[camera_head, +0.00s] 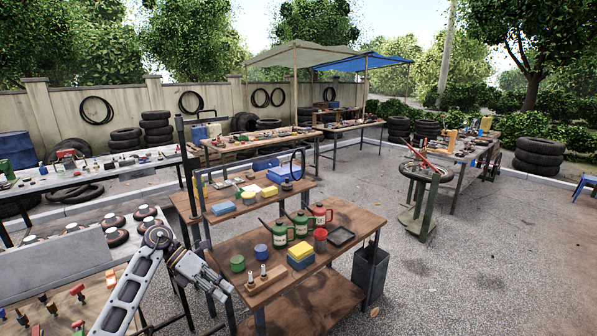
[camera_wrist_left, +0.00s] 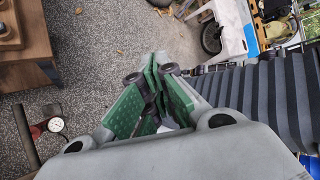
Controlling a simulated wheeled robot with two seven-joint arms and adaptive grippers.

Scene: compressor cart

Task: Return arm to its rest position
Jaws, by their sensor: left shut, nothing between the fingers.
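My left arm comes in from the lower left of the head view. Its gripper (camera_head: 226,292) hangs just left of the brown wooden workbench (camera_head: 345,222), in front of it in the picture. In the left wrist view the gripper (camera_wrist_left: 153,80) shows its green-padded fingers drawn together, with nothing held. Grey gravel lies beyond the fingertips. My right arm and gripper are out of view.
The workbench carries green and red oil cans (camera_head: 300,222), yellow and blue boxes (camera_head: 300,256) and a wooden block with upright pieces (camera_head: 264,281). A table with tools and round discs (camera_head: 117,236) stands at the left. Open gravel (camera_head: 480,265) lies at the right.

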